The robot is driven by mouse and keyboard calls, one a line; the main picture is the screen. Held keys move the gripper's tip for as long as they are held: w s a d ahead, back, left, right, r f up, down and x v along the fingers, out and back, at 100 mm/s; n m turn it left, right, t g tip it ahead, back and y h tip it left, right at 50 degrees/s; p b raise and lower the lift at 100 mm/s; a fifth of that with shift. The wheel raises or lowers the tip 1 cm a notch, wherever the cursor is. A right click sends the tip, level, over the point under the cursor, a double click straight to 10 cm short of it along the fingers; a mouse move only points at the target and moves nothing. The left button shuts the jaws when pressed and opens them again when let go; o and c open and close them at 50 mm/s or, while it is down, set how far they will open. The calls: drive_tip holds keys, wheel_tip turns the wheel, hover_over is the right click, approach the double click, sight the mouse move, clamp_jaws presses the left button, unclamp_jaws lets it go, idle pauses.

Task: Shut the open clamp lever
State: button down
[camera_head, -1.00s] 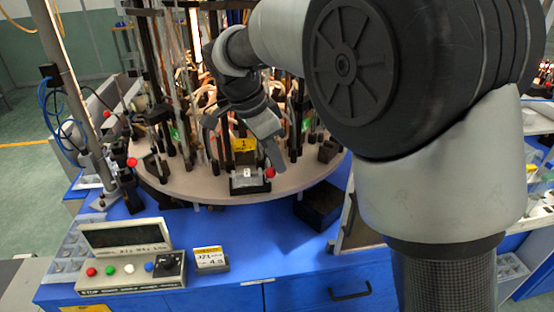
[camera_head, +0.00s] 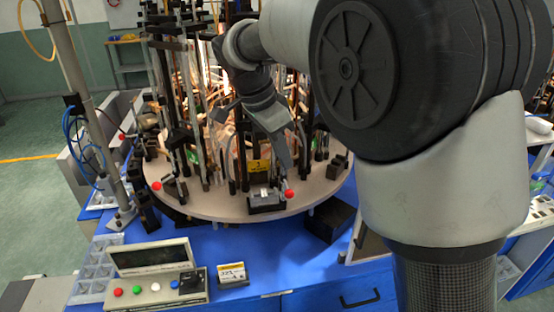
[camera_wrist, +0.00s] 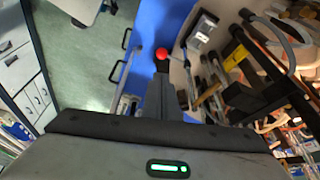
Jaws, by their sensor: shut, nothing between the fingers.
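A clamp lever with a red ball knob (camera_head: 289,194) sits at the front rim of the round table, beside a small grey clamp fixture (camera_head: 265,203). The knob also shows in the wrist view (camera_wrist: 162,53), just beyond my fingertips. My gripper (camera_head: 284,166) is shut and empty, pointing down just above the knob. A small gap seems to lie between them in the head view; contact cannot be told. The closed fingers (camera_wrist: 160,88) partly hide the lever below the knob. A yellow tag (camera_head: 258,168) stands behind the fixture. The lever's exact angle cannot be made out.
Another red knob (camera_head: 169,188) stands at the table's left. Tall black posts and glass tubes crowd the round table (camera_head: 225,210) behind my gripper. A button panel (camera_head: 150,288) and a small sign (camera_head: 232,274) stand on the blue bench in front.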

drive_tip(key=shift+a+r, duration=0.1)
drive_tip(key=shift+r, duration=0.35)
drive_tip(key=shift+r, duration=0.1)
drive_tip(key=s+d+r+n+t+y+p, duration=0.1)
drive_tip(key=s+d+r+n+p, duration=0.1)
drive_tip(key=s+d+r+n, duration=0.3)
drive_tip(key=s+d+r+y+p, duration=0.1)
drive_tip(key=s+d+r, duration=0.1)
drive_tip(key=s+d, duration=0.45)
drive_tip(key=s+d+n+t+p, duration=0.1)
drive_tip(key=s+d+n, duration=0.1)
drive_tip(key=s, duration=0.4)
drive_tip(key=s+d+f+n+t+y+p, duration=0.1)
drive_tip(key=s+d+n, duration=0.2)
drive_tip(key=s, duration=0.3)
drive_tip(key=shift+f+n, duration=0.2)
drive_tip(key=shift+n, duration=0.6)
